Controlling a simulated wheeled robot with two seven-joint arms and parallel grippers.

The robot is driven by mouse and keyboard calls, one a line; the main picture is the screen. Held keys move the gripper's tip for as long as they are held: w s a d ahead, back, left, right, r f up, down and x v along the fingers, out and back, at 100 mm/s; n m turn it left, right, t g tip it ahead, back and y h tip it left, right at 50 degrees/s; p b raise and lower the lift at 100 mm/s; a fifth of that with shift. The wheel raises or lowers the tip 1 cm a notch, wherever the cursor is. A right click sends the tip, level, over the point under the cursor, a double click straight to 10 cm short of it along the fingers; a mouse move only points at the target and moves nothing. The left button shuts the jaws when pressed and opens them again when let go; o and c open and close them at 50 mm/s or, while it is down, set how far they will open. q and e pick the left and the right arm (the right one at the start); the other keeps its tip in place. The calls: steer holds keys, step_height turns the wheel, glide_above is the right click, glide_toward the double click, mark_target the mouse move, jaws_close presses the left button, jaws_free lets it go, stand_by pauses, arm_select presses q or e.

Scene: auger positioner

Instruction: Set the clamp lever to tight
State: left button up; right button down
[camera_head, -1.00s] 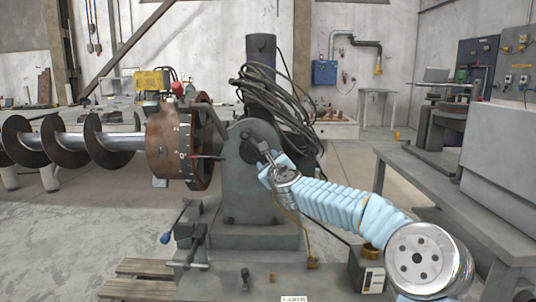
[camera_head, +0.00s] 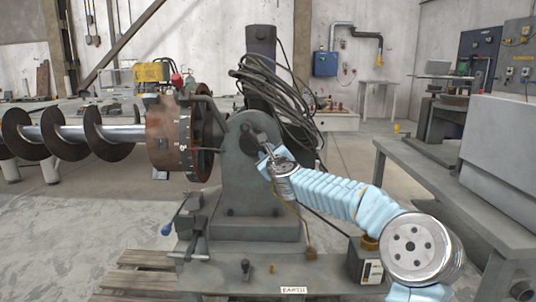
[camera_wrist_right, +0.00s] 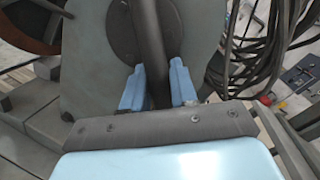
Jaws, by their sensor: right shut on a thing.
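A dark clamp lever (camera_head: 260,138) sits on a round hub on the side of the grey headstock (camera_head: 240,190). My right gripper (camera_head: 266,158) is shut on this lever, low and to the right of the hub. In the right wrist view the lever (camera_wrist_right: 148,40) is a dark bar running down from a round disc, between the two blue fingers of the gripper (camera_wrist_right: 158,88). The lever's far end is hidden behind the gripper body. No tight marking is readable. My left gripper is not in view.
A rusty drum (camera_head: 168,140) with a shiny auger (camera_head: 70,138) extends left of the headstock. A blue-knobbed lever (camera_head: 174,222) stands at the lower left. Black cables (camera_head: 275,95) hang behind the headstock. A grey bench (camera_head: 430,190) stands to the right.

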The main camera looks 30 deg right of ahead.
steer(key=w+a+f+m+b, duration=0.1)
steer(key=m+b, duration=0.1)
steer(key=b, duration=0.2)
steer(key=a+f+m+b, duration=0.1)
steer(key=m+b, duration=0.1)
steer(key=b, duration=0.2)
steer(key=w+a+f+m+t+h+b, duration=0.1)
steer(key=a+m+b, duration=0.1)
steer(key=b, duration=0.2)
steer(key=shift+w, duration=0.3)
steer(key=shift+w+a+m+h+b, duration=0.35)
steer(key=shift+a+m+b, duration=0.3)
steer(key=shift+m+b, duration=0.4)
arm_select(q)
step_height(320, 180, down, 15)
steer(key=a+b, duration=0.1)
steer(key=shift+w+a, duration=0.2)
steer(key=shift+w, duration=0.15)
arm_select(e)
steer(key=shift+w+a+r+m, duration=0.15)
steer(key=shift+a+r+m, duration=0.1)
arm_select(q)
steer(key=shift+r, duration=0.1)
arm_select(e)
steer(key=c, duration=1)
jaws_free()
